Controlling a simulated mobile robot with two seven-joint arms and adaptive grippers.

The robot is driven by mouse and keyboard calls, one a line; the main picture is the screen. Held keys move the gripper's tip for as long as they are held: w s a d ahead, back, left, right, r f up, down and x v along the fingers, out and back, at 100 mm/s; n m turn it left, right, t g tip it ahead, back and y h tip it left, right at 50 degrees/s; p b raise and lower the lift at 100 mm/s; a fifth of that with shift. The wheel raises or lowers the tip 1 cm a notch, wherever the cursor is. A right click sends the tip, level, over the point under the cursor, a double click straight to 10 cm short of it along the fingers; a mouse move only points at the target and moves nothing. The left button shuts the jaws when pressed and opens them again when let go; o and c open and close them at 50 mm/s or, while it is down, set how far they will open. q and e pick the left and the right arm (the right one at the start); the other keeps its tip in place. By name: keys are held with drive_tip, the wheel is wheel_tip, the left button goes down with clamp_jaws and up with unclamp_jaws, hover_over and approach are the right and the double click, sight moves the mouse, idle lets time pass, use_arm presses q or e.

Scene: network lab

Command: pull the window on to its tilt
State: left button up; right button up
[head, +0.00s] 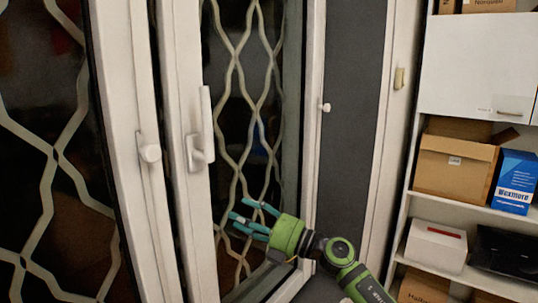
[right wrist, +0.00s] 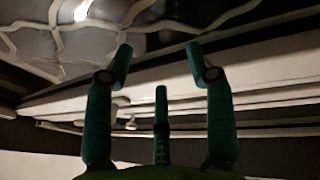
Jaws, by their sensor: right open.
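The window (head: 190,240) has white frames and dark panes with a pale wavy lattice. Its white lever handle (head: 206,125) on the middle upright points up. My right gripper (head: 250,217), green with teal fingers, is open and empty in front of the lattice pane, below and to the right of the handle and apart from it. In the right wrist view its three fingers (right wrist: 160,75) are spread with nothing between them, in front of white frame bars (right wrist: 260,80). I cannot tell whether the sash stands tilted. My left gripper is not in view.
White shelves (head: 399,243) with cardboard boxes (head: 453,166) and a blue box (head: 513,181) stand at the right. A dark wall panel (head: 350,90) lies between.

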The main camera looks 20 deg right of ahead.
drive_tip(key=s+a+r+n+g, duration=0.1)
drive_tip(key=s+r+n, duration=0.2)
drive_tip(key=r, duration=0.2)
drive_tip(key=s+a+r+n+g, duration=0.1)
drive_tip(key=s+r+n, duration=0.2)
drive_tip(key=r+n, duration=0.1)
drive_tip(key=s+a+r+n+g+b, duration=0.1)
drive_tip(key=s+r+n, duration=0.2)
drive_tip(key=r, duration=0.3)
drive_tip(key=shift+s+a+r+n, duration=0.3)
drive_tip(key=shift+s+r+n, duration=0.1)
drive_tip(key=shift+n, duration=0.3)
drive_tip(key=n+t+h, duration=0.3)
drive_tip(key=t+h, duration=0.1)
drive_tip(key=h, duration=0.1)
approach(210, 118)
drive_tip(key=p+x, duration=0.4)
drive_tip(key=x, duration=0.1)
drive_tip(key=shift+w+a+r, duration=0.2)
drive_tip(key=shift+w, duration=0.1)
drive_tip(key=shift+f+x, duration=0.2)
drive_tip(key=shift+x, duration=2.4)
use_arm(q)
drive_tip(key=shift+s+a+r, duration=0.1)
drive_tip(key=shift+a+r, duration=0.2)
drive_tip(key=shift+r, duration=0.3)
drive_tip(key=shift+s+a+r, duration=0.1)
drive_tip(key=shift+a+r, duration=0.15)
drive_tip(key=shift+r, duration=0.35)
